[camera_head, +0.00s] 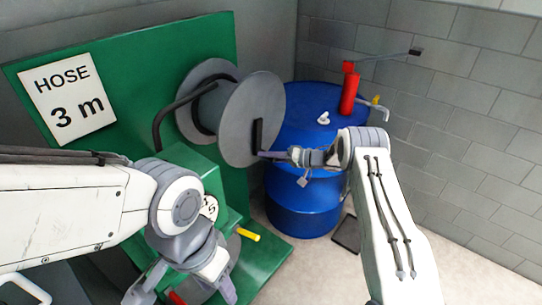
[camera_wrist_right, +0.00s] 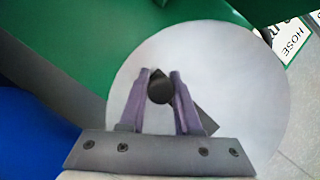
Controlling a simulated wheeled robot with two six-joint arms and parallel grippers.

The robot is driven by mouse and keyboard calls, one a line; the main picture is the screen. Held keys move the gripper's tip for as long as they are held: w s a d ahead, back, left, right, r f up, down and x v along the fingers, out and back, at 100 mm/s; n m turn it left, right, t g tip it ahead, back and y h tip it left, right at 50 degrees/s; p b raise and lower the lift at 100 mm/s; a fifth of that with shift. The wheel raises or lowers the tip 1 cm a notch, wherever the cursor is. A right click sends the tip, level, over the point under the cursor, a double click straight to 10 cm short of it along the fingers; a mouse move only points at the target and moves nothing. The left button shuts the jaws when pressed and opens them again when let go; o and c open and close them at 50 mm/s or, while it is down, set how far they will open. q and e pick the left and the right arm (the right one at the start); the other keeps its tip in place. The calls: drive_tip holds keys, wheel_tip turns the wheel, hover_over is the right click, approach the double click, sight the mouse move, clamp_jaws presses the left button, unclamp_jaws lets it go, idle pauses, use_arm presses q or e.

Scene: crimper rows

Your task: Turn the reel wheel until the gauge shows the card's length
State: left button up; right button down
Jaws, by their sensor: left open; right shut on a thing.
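The white card (camera_head: 67,98) reading "HOSE 3 m" is on the green panel (camera_head: 150,62); its edge also shows in the right wrist view (camera_wrist_right: 291,38). The grey reel wheel (camera_head: 240,110) stands out from the panel, and its near disc (camera_wrist_right: 235,85) fills much of the wrist view. My right gripper (camera_head: 268,154) is shut on the wheel's dark handle (camera_wrist_right: 160,90), low on the disc. The gauge (camera_head: 210,207) is mostly hidden behind my left arm, and its reading cannot be told. My left gripper (camera_head: 183,290) is open, low at the front.
A blue barrel (camera_head: 305,205) stands behind my right gripper, with a red pump (camera_head: 349,92) on top. A yellow-tipped part (camera_head: 249,235) juts out below the gauge. A dark flat object (camera_head: 346,233) lies on the floor. Floor at the right is clear.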

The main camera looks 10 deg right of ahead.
drive_tip(key=shift+s+a, duration=0.15)
drive_tip(key=shift+s, duration=0.05)
idle(0.4)
drive_tip(key=c, duration=0.6)
unclamp_jaws()
drive_tip(key=b+v, duration=0.2)
drive_tip(key=v, duration=0.8)
drive_tip(key=shift+d, duration=0.25)
